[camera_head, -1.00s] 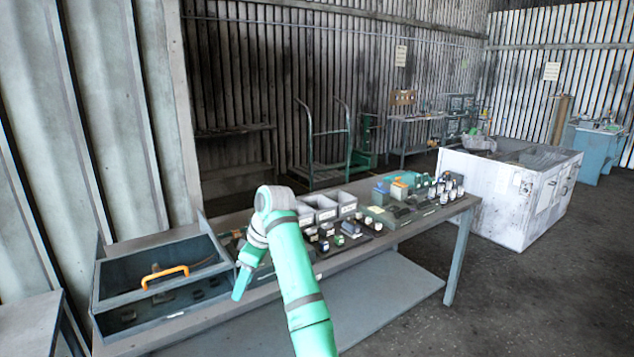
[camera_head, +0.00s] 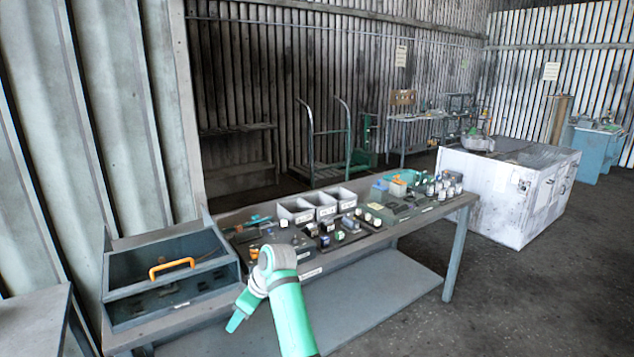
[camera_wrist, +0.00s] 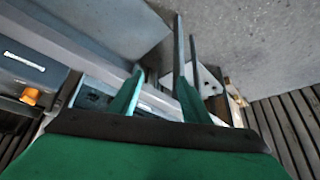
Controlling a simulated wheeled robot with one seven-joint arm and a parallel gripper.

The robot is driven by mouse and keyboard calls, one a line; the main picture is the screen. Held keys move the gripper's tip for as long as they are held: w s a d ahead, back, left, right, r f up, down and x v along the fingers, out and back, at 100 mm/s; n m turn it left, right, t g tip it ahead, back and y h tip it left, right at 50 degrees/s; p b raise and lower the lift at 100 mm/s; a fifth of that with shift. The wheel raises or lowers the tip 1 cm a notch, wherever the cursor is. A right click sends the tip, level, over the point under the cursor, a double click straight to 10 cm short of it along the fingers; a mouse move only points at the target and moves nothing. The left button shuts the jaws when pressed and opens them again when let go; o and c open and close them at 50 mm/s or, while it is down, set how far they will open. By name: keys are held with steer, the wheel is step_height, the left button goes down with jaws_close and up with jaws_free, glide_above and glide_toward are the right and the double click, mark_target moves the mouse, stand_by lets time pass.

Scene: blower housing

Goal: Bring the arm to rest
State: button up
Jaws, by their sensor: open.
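My arm (camera_head: 292,315) rises from the bottom of the head view, bends at a grey joint, and its forearm slopes down to the lower left in front of the workbench (camera_head: 340,256). My gripper (camera_wrist: 160,72) shows in the wrist view with its two green fingers apart and nothing between them. In the head view I cannot make out the fingers. The wrist view looks down past bench parts to the grey floor.
A grey toolbox (camera_head: 125,293) with an orange handle (camera_head: 172,266) stands on the bench's left end. Grey bins (camera_head: 297,212) and several small parts lie along the bench top. A white crate (camera_head: 500,195) stands beyond its right end. Open floor (camera_head: 530,300) lies at right.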

steer(key=s+a+f+m+t+y, duration=0.1)
steer(key=s+f+m+t, duration=0.2)
steer(key=f, duration=0.8)
steer(key=s+a+f+m+t+y, duration=0.1)
steer(key=s+f+m, duration=0.1)
steer(key=s+f, duration=0.6)
steer(key=s+d+f+m+t+h, duration=0.2)
steer(key=s+d+f+m+t, duration=0.4)
steer(key=s+f, duration=0.55)
steer(key=s+d+r+m+h, duration=0.1)
steer(key=s+d, duration=0.3)
steer(key=s, duration=0.3)
steer(key=s+d+r+m+t+h, duration=0.1)
steer(key=s+d+r+h, duration=0.1)
steer(key=s+d, duration=0.35)
steer(key=s+d+r+m+h, duration=0.1)
steer(key=s+d, duration=0.1)
steer(key=s, duration=0.6)
steer(key=s+d+r+t+h, duration=0.1)
steer(key=s+d+r, duration=0.1)
steer(key=s+r, duration=0.5)
steer(key=s+d+r+t, duration=0.1)
steer(key=s+d+r, duration=0.2)
steer(key=s+r, duration=0.3)
step_height(320, 180, up, 3)
steer(key=shift+s+d+f+h, duration=0.15)
steer(key=shift+s+d+h, duration=0.2)
steer(key=shift+s+h, duration=0.05)
